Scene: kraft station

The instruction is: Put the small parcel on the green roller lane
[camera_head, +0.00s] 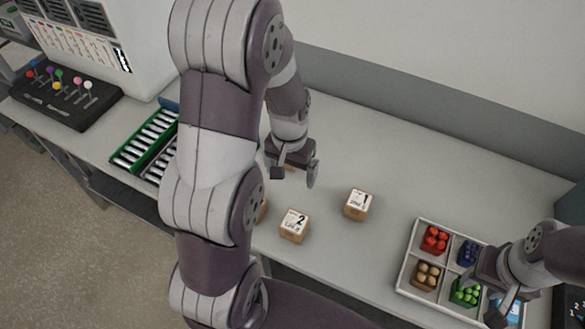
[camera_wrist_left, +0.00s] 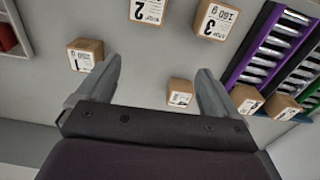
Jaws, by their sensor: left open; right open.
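My left gripper (camera_head: 295,172) is open and empty above the middle of the table. In the left wrist view, a small brown parcel (camera_wrist_left: 180,86) with a white label lies beyond and between the open fingers, closer to the right finger, with no finger visibly touching it. In the head view my left arm and gripper largely hide that spot. The green roller lane (camera_head: 128,156) lies at the left of the table, and its green edge also shows in the left wrist view (camera_wrist_left: 301,79). My right gripper (camera_head: 503,287) is open over the parts tray at the right.
Parcels labelled 1 (camera_head: 356,206) and 2 (camera_head: 293,227) stand on the table; parcel 3 (camera_wrist_left: 212,20) shows in the wrist view. Two parcels (camera_wrist_left: 246,99) (camera_wrist_left: 283,107) sit by the lanes' ends. The parts tray (camera_head: 403,277) is at right.

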